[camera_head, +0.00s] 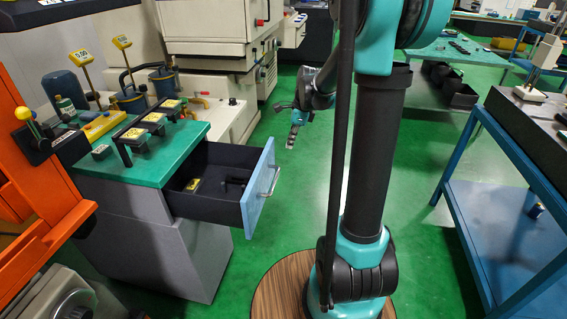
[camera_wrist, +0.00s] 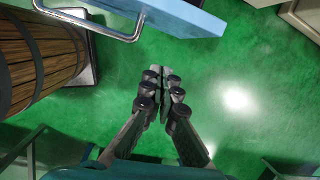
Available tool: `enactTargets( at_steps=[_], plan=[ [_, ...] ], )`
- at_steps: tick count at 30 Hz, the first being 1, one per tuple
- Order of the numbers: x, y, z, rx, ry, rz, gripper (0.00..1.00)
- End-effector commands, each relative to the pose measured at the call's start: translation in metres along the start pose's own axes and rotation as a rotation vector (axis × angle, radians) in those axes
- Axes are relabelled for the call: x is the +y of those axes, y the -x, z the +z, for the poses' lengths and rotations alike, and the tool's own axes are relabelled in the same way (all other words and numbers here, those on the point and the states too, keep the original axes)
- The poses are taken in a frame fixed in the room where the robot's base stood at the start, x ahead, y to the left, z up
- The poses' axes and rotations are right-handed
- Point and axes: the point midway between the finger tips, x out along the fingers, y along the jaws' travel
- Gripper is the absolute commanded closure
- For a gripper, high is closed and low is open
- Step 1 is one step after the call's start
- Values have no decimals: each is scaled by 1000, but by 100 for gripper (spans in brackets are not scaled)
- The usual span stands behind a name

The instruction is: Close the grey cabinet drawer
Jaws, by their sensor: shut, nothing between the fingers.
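The grey cabinet (camera_head: 165,245) with a green top stands at the left in the head view. Its drawer (camera_head: 215,207) is pulled out to the right, with a light blue front (camera_head: 256,190) and a metal handle (camera_head: 273,182). Small dark and yellow items lie inside. In the wrist view the blue drawer front (camera_wrist: 185,12) and its handle (camera_wrist: 105,28) show at the top edge. My gripper (camera_head: 291,140) is shut and empty, pointing down beyond the drawer front and a little to its right. In the wrist view my gripper (camera_wrist: 160,75) is over green floor, apart from the drawer.
A dark rack (camera_head: 145,132) and a yellow-labelled block stand on the cabinet top. An orange machine frame (camera_head: 35,190) is at the far left. A blue table (camera_head: 510,220) stands at the right. A wooden barrel (camera_wrist: 35,60) shows in the wrist view. Green floor is clear around my gripper.

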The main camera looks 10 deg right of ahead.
Motion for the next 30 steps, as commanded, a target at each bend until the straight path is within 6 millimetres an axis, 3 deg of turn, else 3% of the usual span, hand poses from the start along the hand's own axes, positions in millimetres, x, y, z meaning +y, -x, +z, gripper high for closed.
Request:
enactTargets(
  at_steps=[4, 10, 25, 30],
  plan=[
    [-8, 0, -4, -2, -126, 53, 100],
    [-7, -14, -4, -2, -148, 62, 100],
    [-2, -104, -3, -2, -144, 60, 100],
    [-5, -107, 22, -1, -142, 60, 100]
  ],
)
